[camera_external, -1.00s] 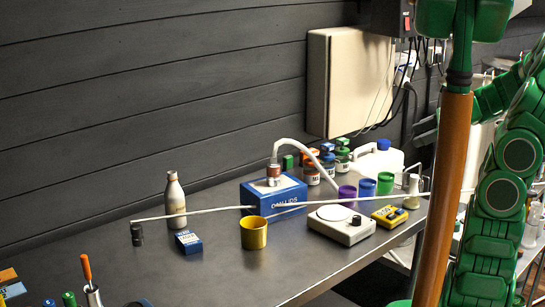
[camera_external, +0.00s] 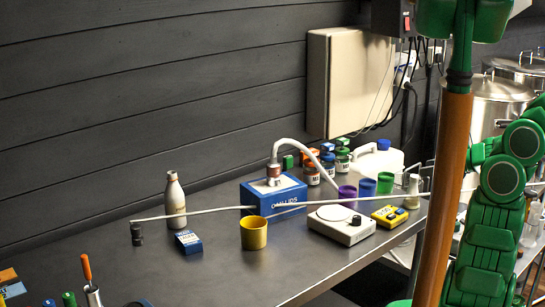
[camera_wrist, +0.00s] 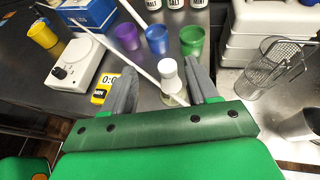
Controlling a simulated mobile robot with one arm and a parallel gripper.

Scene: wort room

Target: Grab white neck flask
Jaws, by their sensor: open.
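A flask with a pale white neck (camera_external: 413,190) stands upright at the right end of the steel table. In the wrist view the white-topped flask (camera_wrist: 168,70) shows between the fingers of my gripper (camera_wrist: 162,66), with a thin pale rod crossing in front of it. My gripper is open, one grey finger on each side of the flask; I cannot tell whether either touches it. My gripper is hidden in the external view, where only my green arm shows at the right.
Purple, blue and green cups (camera_wrist: 190,40) stand close beyond the flask. A white scale (camera_external: 341,225) and yellow timer (camera_external: 390,216) lie to its left. A wire basket (camera_wrist: 280,65) and white canister (camera_wrist: 260,30) are on the right.

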